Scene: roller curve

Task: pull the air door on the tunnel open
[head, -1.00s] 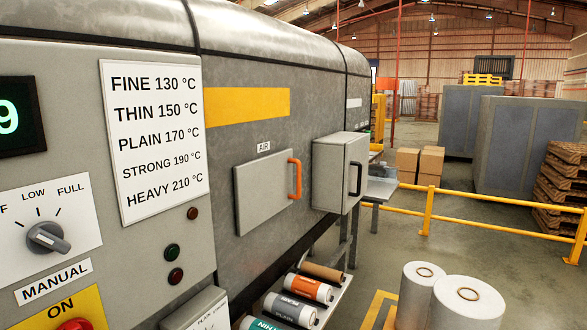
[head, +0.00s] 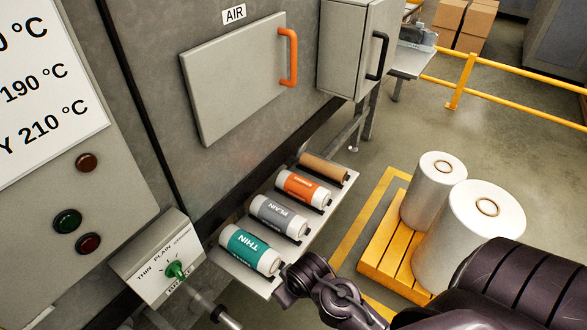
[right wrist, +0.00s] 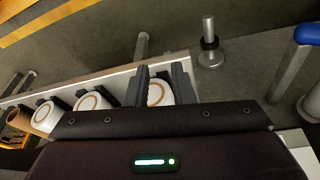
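The air door (head: 232,80) is a flat grey panel on the tunnel's side, under an AIR label (head: 234,14). It looks closed. Its orange upright handle (head: 291,57) is on the right edge, and nothing touches it. My right arm comes in from the lower right of the head view, low and well below the door. Its fingers cannot be made out there. In the right wrist view my right gripper (right wrist: 161,68) shows two dark fingers apart, with a white roll end beyond them. I see nothing held. My left gripper is out of view.
A grey box with a black handle (head: 378,57) juts out right of the door. Below, a shelf (head: 328,205) holds several film rolls. A selector box (head: 158,262) stands left of it. White rolls (head: 432,190) stand on a yellow pallet; a yellow rail (head: 462,80) runs behind.

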